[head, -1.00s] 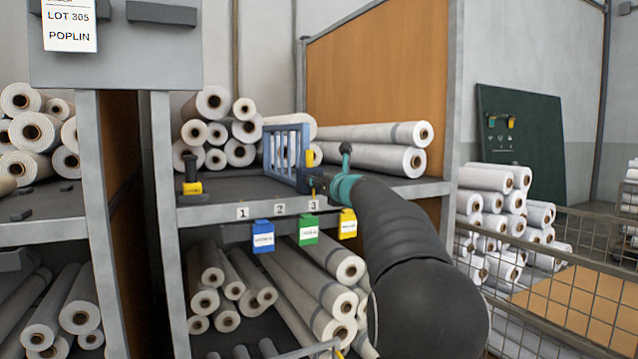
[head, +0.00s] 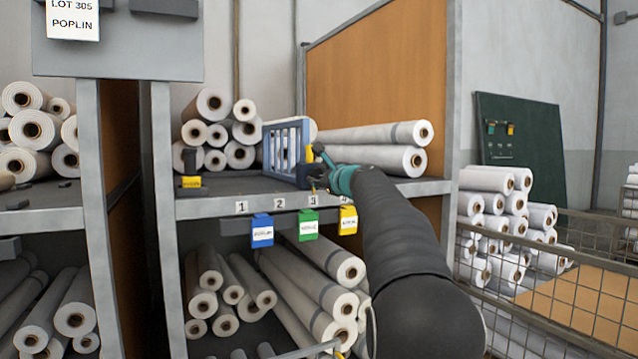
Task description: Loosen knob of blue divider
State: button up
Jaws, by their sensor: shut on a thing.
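The blue divider (head: 284,148), a slatted upright frame, stands on the upper shelf between a stack of rolls on its left and long white rolls on its right. A yellow piece (head: 309,155) shows at its near right edge. My gripper (head: 316,179) is at the divider's lower front corner, just above the shelf edge. It is shut on the divider's knob, which is mostly hidden behind the fingers and my teal wrist. The divider looks upright.
A black and yellow clamp (head: 191,181) stands at the left of the shelf (head: 225,207). An orange-brown panel (head: 375,85) rises behind. A wire cage (head: 540,285) is at right.

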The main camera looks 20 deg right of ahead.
jog(key=n+b, duration=0.2)
jog(key=n, duration=0.2)
jog(key=shift+f+n, duration=0.1)
jog(key=shift+n, duration=0.3)
jog(key=n+b, duration=0.1)
jog(key=n, duration=0.9)
jog(key=shift+n, duration=0.4)
jog(key=n, duration=0.4)
jog(key=shift+n, duration=0.3)
jog(key=o, duration=1.1)
jog(key=shift+o, duration=0.2)
